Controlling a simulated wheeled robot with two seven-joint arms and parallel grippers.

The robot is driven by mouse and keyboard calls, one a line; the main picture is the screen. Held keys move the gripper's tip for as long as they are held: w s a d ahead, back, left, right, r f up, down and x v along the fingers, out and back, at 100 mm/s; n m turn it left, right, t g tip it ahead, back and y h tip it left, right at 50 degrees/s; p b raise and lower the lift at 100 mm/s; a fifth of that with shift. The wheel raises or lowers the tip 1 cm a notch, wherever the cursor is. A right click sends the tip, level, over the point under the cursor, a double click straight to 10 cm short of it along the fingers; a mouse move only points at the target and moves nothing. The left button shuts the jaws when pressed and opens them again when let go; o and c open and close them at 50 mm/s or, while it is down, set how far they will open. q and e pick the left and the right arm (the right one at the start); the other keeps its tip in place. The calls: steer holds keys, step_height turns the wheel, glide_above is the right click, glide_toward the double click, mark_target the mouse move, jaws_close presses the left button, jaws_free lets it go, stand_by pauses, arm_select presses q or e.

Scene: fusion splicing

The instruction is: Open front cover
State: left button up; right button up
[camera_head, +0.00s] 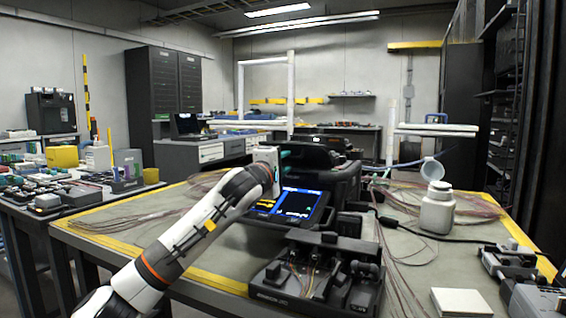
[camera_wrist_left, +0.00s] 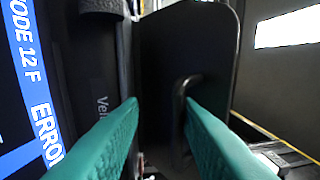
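The black fusion splicer (camera_head: 343,186) stands on the table in the head view. Its lit screen (camera_head: 298,203) faces me. In the left wrist view the screen (camera_wrist_left: 28,85) shows error text at the left edge. My left gripper (camera_head: 284,160) is at the splicer's upper left, just above the screen. In the left wrist view its teal fingers (camera_wrist_left: 160,108) are apart, with a dark panel (camera_wrist_left: 205,40) of the splicer ahead of them. The right fingertip is close to a curved black edge; I cannot tell whether it touches. I see no right gripper.
A black device with fibre clamps (camera_head: 318,275) stands in front of the splicer. A white bottle (camera_head: 437,210) with an open lid is at the right, among loose fibres. A white block (camera_head: 461,302) lies at the front right. A side table at the left is crowded.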

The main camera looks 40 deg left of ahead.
arm_select(q)
steer(key=shift+s, duration=0.15)
steer(key=shift+s, duration=0.2)
steer(key=b+v, duration=0.2)
steer(key=v, duration=0.8)
steer(key=shift+s+f, duration=0.1)
steer(key=shift+s+d, duration=0.2)
steer(key=shift+s, duration=0.35)
